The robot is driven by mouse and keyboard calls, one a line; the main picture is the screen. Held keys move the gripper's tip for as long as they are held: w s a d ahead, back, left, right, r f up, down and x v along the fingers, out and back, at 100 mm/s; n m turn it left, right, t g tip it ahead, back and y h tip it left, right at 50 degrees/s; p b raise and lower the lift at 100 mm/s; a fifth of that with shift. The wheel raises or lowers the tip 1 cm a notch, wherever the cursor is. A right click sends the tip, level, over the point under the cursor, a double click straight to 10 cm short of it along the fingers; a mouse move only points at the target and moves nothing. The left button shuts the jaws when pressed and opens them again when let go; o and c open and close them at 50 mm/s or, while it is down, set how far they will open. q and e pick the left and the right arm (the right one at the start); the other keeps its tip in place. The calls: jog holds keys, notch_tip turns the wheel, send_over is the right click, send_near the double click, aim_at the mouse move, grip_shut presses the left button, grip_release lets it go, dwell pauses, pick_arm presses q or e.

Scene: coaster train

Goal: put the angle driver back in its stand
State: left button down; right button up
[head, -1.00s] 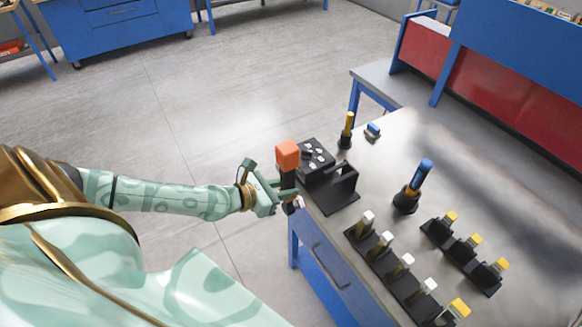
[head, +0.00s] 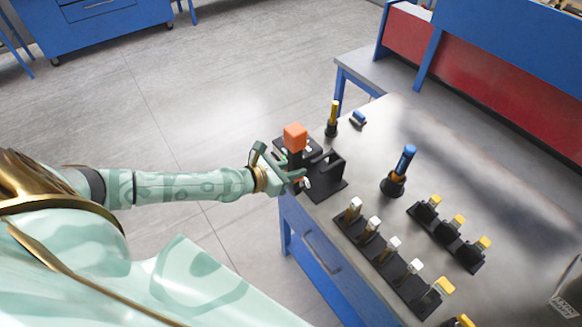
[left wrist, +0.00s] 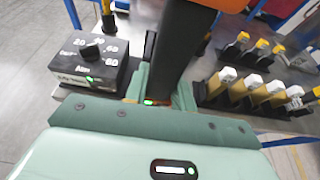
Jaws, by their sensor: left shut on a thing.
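The angle driver (head: 295,137) has an orange block on top and a dark body below. My left gripper (head: 293,173) is shut around the dark body and holds the driver roughly upright at the table's near left corner. In the left wrist view the driver's dark body (left wrist: 182,45) rises between the fingers, with a bit of orange at the top edge. The black stand (head: 329,174), with an upright bracket, is on the table just right of the gripper. The driver hides part of it, and I cannot tell whether they touch. My right gripper is out of view.
A black box with a dial (left wrist: 95,62) stands close beside the driver. A blue-topped driver (head: 399,172) stands upright further right. Racks of white- and yellow-topped pieces (head: 385,251) line the front. A yellow-handled tool (head: 333,117) stands behind. The table's middle right is clear.

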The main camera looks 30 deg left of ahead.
pick_arm(q)
jog(key=shift+w+d+r, duration=0.1)
jog(key=shift+w+r, duration=0.05)
jog(key=shift+w, duration=0.15)
jog(key=shift+w+d+p, duration=0.1)
jog(key=shift+w+d, duration=0.2)
jog(key=shift+w, duration=0.4)
jog(key=shift+w+d+p, duration=0.15)
jog(key=shift+w+d, duration=0.15)
jog(key=shift+w, duration=0.4)
jog(key=shift+w+d+p, duration=0.1)
jog(key=shift+w+d, duration=0.2)
jog(key=shift+w, duration=0.4)
jog(key=shift+w+d, duration=0.3)
jog(key=shift+w, duration=0.5)
jog(key=shift+w+d, duration=0.35)
jog(key=shift+w, duration=0.4)
jog(key=shift+w+d, duration=0.3)
jog(key=shift+w, duration=0.5)
jog(key=shift+f+b, duration=0.75)
jog(key=shift+f, duration=0.05)
dwell(0.5)
